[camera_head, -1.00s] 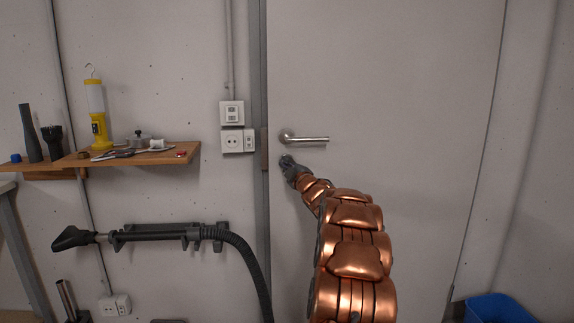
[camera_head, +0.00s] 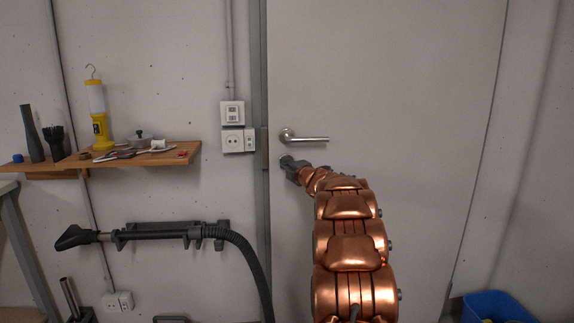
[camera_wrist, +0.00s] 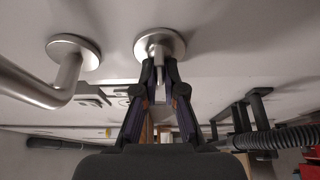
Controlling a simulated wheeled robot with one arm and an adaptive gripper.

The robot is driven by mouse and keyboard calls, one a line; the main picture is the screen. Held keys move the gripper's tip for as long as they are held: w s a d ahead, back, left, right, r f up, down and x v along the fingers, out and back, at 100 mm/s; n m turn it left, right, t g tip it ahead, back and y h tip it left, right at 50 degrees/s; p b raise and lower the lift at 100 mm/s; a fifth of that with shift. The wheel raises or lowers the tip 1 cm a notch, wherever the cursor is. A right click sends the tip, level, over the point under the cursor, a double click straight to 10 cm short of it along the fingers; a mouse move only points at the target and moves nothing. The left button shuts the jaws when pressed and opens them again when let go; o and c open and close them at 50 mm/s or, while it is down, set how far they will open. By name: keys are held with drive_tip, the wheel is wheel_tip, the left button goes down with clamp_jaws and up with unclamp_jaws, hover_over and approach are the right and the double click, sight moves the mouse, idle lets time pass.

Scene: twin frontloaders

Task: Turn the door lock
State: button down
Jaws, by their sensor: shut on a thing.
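The door lock (camera_wrist: 165,38) is a round metal plate with a small turn piece, at the top middle of the wrist view. My gripper (camera_wrist: 160,64) is shut on that turn piece, with both dark fingertips against it. In the head view my gripper (camera_head: 290,164) is at the door's left edge, just below the lever handle, and it hides most of the lock. The metal door handle (camera_head: 305,138) points right and is level. It also shows at the left of the wrist view (camera_wrist: 62,78). The pale door (camera_head: 400,90) looks closed.
A wooden shelf (camera_head: 130,158) with a yellow lamp (camera_head: 99,125) and tools is on the wall at left. A vacuum hose (camera_head: 250,262) hangs below it. Switches and a socket (camera_head: 233,140) sit beside the door frame. A blue bin (camera_head: 497,306) stands at the lower right.

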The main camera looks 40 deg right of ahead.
drive_tip(key=c, duration=1.3)
unclamp_jaws()
drive_tip(key=shift+o, duration=0.2)
drive_tip(key=v, duration=1.2)
